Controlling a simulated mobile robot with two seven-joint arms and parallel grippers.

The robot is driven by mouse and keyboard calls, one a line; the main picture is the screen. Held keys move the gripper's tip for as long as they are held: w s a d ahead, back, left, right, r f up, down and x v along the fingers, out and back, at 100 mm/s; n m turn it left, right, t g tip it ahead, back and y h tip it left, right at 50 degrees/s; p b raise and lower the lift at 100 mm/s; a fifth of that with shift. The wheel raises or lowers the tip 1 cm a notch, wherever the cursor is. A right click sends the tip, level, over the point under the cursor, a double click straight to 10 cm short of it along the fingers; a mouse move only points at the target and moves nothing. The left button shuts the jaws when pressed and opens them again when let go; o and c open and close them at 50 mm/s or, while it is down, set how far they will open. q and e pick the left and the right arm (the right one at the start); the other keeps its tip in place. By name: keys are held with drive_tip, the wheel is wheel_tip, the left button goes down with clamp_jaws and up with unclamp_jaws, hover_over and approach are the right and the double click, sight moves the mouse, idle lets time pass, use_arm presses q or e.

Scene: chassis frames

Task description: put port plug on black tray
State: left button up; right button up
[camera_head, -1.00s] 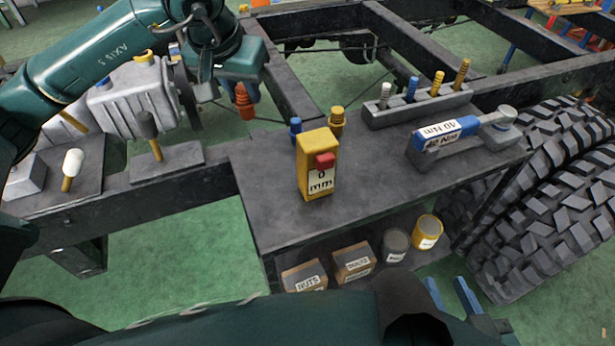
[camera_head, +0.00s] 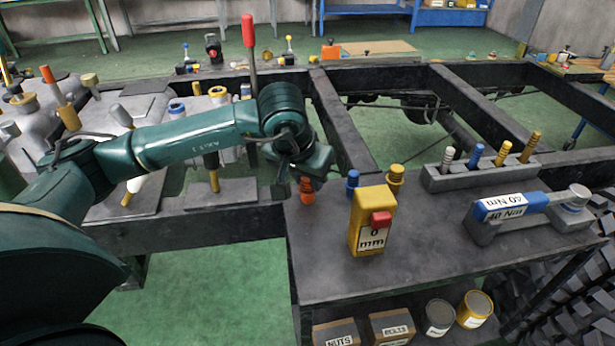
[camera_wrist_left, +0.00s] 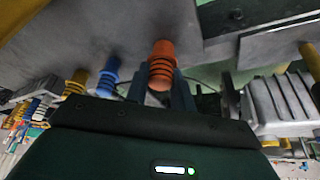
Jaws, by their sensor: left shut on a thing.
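My left gripper (camera_head: 307,176) points down at the back left corner of the black tray (camera_head: 330,277), a dark flat surface. It is shut on an orange ribbed port plug (camera_head: 306,191). In the left wrist view the orange plug (camera_wrist_left: 161,66) shows between the fingers, its far end close to the tray surface (camera_wrist_left: 130,27). I cannot tell whether it touches the tray. A blue plug (camera_head: 352,182) and a yellow plug (camera_head: 395,178) stand in a row beside it on the tray. My right gripper is out of view.
A yellow gauge block (camera_head: 371,222) stands on the tray in front of the plugs. A grey rack (camera_head: 478,170) of pegs and a blue-grey torque tool (camera_head: 530,212) are to the right. Tins and boxes sit on a lower shelf. The tray's front middle is clear.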

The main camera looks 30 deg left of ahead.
use_arm(q)
drive_tip(key=shift+f, duration=0.15)
drive_tip(key=o, duration=1)
drive_tip(key=shift+r, duration=0.25)
drive_tip(key=p+v, duration=0.1)
drive_tip(key=v, duration=1.1)
